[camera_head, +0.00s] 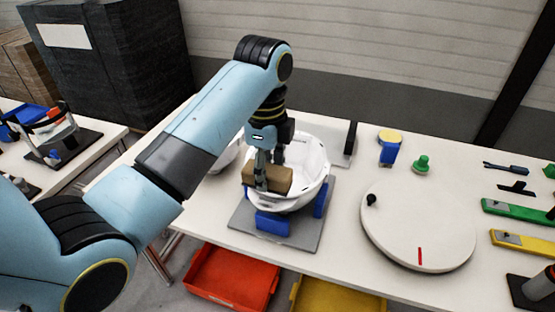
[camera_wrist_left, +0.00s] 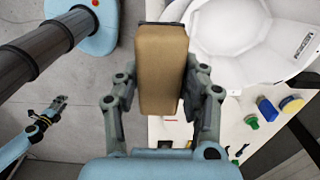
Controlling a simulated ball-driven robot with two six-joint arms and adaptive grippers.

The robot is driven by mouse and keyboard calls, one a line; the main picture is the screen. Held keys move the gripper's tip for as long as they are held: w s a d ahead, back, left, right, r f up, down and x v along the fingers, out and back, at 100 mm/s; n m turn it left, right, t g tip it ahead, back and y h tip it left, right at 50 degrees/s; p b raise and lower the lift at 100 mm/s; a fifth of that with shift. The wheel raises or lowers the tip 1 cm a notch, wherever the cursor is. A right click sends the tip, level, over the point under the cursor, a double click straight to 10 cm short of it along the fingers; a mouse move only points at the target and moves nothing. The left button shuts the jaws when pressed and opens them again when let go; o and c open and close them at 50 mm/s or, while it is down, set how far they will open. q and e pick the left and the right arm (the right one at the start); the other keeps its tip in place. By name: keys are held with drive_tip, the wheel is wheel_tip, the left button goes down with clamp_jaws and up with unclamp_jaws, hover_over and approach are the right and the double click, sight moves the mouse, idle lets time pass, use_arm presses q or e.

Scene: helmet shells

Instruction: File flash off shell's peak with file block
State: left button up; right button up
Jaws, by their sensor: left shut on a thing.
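A white helmet shell (camera_head: 313,160) rests open side up in a stand with blue supports (camera_head: 272,223) on a grey plate. It also shows in the left wrist view (camera_wrist_left: 232,32). My left gripper (camera_head: 268,172) reaches down over the shell and is shut on the tan file block (camera_head: 280,180). The block spans the fingers in the left wrist view (camera_wrist_left: 162,70). In the head view it overlaps the shell's near rim; I cannot tell whether they touch. Flash on the peak is not discernible. My right gripper (camera_wrist_left: 47,110) shows small in the left wrist view, fingers apart and empty.
A round white turntable (camera_head: 420,225) with a black knob and red mark lies right of the stand. A second white shell (camera_head: 226,156) is partly hidden behind my arm. Red (camera_head: 232,275) and yellow bins stand below the table edge.

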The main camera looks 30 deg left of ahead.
use_arm(q)
drive_tip(key=shift+s+d+r, duration=0.1)
drive_tip(key=shift+s+r, duration=0.2)
drive_tip(key=shift+s+p, duration=0.15)
drive_tip(key=shift+p, duration=0.25)
drive_tip(key=shift+s+a, duration=0.15)
drive_tip(key=shift+a, duration=0.2)
drive_tip(key=shift+f, duration=0.1)
drive_tip(key=shift+d, duration=0.15)
drive_tip(key=shift+f, duration=0.6)
wheel_tip(320, 180, down, 5)
drive_tip(key=shift+r+b, duration=0.1)
drive_tip(key=shift+b, duration=0.5)
use_arm(e)
drive_tip(key=shift+a+r, duration=0.15)
drive_tip(key=shift+a, duration=0.25)
